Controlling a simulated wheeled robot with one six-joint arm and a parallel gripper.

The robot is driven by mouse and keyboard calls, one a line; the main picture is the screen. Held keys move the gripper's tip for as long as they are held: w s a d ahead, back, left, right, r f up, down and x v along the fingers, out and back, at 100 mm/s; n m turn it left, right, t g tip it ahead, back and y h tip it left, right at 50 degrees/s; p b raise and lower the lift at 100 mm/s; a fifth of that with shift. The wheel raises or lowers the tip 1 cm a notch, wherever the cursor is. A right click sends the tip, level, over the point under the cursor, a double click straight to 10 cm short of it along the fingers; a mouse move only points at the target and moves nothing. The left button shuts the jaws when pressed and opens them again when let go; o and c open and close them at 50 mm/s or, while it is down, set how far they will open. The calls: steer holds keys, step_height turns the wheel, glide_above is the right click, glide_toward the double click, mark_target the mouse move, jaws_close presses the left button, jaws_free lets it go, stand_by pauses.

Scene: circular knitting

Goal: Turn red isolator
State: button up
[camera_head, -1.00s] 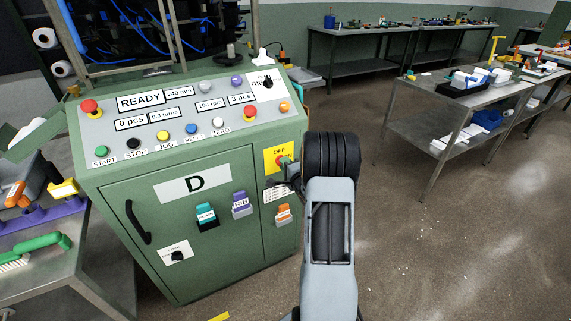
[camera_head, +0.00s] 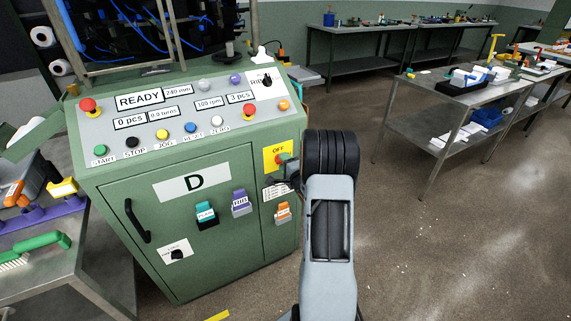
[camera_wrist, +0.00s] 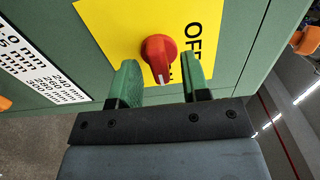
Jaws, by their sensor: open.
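The red isolator (camera_wrist: 159,54) is a round red knob with a white pointer line on a yellow plate (camera_wrist: 112,22). In the wrist view its pointer line runs down and slightly right; part of the plate's "OFF" lettering shows at right. My gripper (camera_wrist: 157,80) is open, with one green finger on each side of the knob and a visible gap to each. In the head view the isolator (camera_head: 281,160) sits on the right of the green machine's front, partly hidden by my gripper (camera_head: 288,172).
The green machine (camera_head: 152,250) has a button panel (camera_head: 180,112) on top and a black door handle (camera_head: 138,222). A metal table (camera_head: 455,105) stands at right. Floor right of the machine is clear.

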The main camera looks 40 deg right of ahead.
steer(key=shift+s, duration=0.1)
steer(key=s+a, duration=0.2)
steer(key=s, duration=1.1)
steer(key=shift+s, duration=0.25)
